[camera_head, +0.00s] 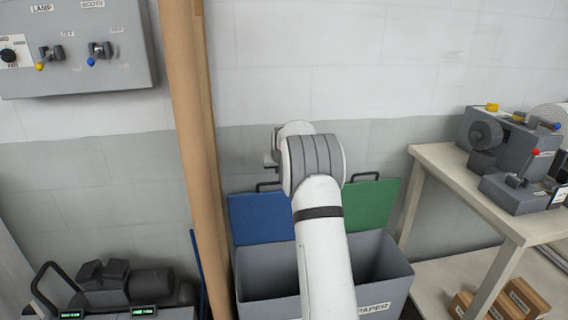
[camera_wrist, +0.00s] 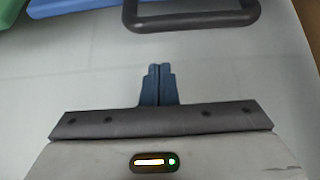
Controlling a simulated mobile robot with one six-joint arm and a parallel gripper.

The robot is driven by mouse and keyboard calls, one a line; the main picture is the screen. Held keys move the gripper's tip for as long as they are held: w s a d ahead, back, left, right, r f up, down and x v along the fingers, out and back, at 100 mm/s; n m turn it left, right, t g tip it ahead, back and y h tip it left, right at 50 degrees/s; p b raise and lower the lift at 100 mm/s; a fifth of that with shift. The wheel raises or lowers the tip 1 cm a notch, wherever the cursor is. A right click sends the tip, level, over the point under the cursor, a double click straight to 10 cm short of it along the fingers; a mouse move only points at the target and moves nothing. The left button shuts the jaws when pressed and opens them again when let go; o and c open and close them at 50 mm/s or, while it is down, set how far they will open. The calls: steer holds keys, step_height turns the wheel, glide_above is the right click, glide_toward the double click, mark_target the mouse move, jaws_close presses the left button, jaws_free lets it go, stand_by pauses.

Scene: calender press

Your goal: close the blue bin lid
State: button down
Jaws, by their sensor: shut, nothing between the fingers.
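The blue bin lid (camera_head: 258,218) stands raised, leaning back at the wall behind the left half of the grey bin (camera_head: 268,279). Its dark handle (camera_head: 268,185) is at its top edge, partly covered by my arm. In the wrist view the blue lid (camera_wrist: 75,5) shows at the top edge, with a dark handle (camera_wrist: 192,27) next to it. My gripper (camera_wrist: 160,68) is shut and empty. Its tips point toward that handle and look apart from it. In the head view my arm hides the fingers.
A green lid (camera_head: 372,203) stands raised to the right of the blue one. A brown post (camera_head: 190,150) stands close at the bin's left. A bench (camera_head: 450,175) with grey machines is at the right. A grey control panel (camera_head: 75,50) hangs upper left.

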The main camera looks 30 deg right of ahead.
steer(key=shift+s+a+f, duration=0.15)
steer(key=shift+s+a, duration=0.05)
steer(key=shift+s, duration=0.45)
steer(key=shift+s+a+f, duration=0.1)
steer(key=shift+s+a, duration=0.1)
steer(key=shift+s, duration=0.4)
steer(key=shift+s+a+f, duration=0.15)
steer(key=shift+s+a, duration=0.05)
steer(key=shift+s, duration=0.45)
